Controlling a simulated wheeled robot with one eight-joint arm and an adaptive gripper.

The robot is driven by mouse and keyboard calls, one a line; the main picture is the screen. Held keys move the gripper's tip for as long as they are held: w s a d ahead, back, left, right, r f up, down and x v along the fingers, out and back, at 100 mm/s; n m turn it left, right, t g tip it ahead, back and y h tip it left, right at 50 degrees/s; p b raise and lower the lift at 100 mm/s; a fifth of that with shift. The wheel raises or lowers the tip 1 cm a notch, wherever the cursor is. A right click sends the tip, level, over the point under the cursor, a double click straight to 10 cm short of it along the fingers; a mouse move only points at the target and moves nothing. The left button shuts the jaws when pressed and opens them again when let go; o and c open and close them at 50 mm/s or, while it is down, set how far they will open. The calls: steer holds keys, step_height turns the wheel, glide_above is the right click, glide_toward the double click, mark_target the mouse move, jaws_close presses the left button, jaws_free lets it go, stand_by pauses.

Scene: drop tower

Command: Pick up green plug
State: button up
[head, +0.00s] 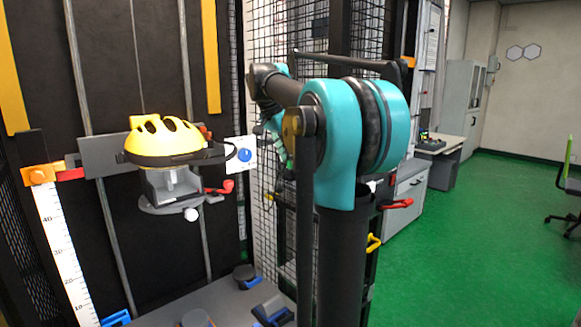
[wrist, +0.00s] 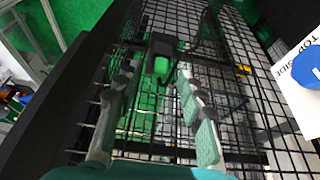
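A small bright green piece (wrist: 161,66), which may be the green plug, shows under a dark block in the wrist view, beyond my fingertips. Green floor behind the mesh makes its outline hard to tell. My gripper (wrist: 157,78) is open, with one grey finger on each side of the picture and nothing seen between them. It points at the black wire mesh. In the head view my gripper (head: 279,143) is partly hidden behind my arm, close to the mesh. I cannot make out the plug in the head view.
A white card with a blue disc (head: 244,155) is left of my gripper. A yellow helmet (head: 165,138) sits on a grey holder in the tower. The black mesh (head: 262,45) stands close. Green floor (head: 480,240) is open at right.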

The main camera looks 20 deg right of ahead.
steer(key=shift+x, duration=1.1)
jaws_close()
